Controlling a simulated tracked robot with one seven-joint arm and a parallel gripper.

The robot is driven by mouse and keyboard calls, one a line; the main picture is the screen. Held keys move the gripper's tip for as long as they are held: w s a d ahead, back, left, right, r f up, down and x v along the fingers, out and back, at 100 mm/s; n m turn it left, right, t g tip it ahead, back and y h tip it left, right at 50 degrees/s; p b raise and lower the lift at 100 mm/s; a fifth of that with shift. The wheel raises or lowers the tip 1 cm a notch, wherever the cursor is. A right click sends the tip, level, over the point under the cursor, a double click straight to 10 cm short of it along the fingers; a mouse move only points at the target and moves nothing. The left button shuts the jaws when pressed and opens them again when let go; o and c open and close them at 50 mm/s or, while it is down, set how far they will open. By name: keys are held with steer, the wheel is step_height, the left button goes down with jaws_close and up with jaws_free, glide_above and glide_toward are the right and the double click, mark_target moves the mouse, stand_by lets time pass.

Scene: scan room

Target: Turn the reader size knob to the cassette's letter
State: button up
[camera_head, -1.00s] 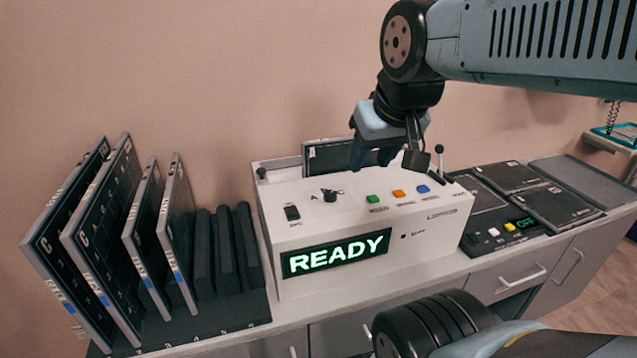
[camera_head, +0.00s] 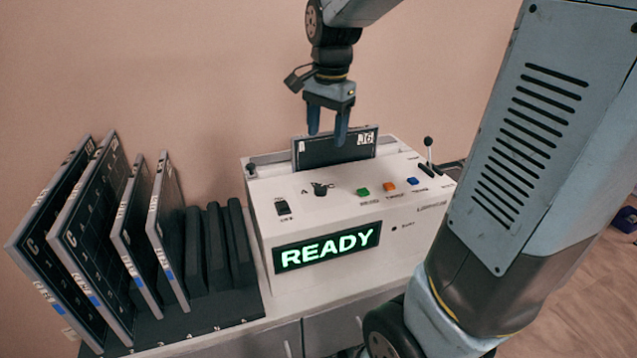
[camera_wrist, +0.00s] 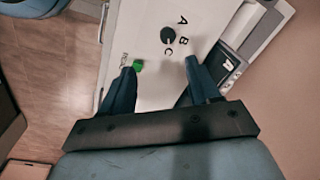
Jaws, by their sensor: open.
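The size knob (camera_head: 320,189) is a small black knob on the top face of the white reader (camera_head: 345,205), with an A printed to its left. In the wrist view the knob (camera_wrist: 168,35) has the letters A, B and C around it. A dark cassette (camera_head: 335,152) stands in the slot at the reader's back and bears a label that seems to read J6. Its size letter I cannot make out for sure. My gripper (camera_head: 328,130) is open and empty, pointing down above the back of the reader. In the wrist view the knob lies beyond and between my fingertips (camera_wrist: 160,64), touching neither.
The display (camera_head: 328,248) reads READY. A lever (camera_head: 429,150) rises at the right rear. Several cassettes (camera_head: 88,235) stand in a rack at left.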

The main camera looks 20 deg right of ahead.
mark_target(320, 187)
steer(key=w+f, duration=0.1)
steer(key=f, duration=0.4)
steer(key=w+f+m, duration=0.1)
steer(key=f, duration=0.4)
steer(key=w+f+m+g, duration=0.1)
steer(key=f, duration=0.4)
steer(key=shift+w+a+f, duration=0.15)
steer(key=shift+f, duration=0.25)
steer(key=shift+c, duration=0.4)
steer(key=c, duration=0.9)
steer(key=shift+a, duration=0.1)
steer(key=shift+c, duration=0.3)
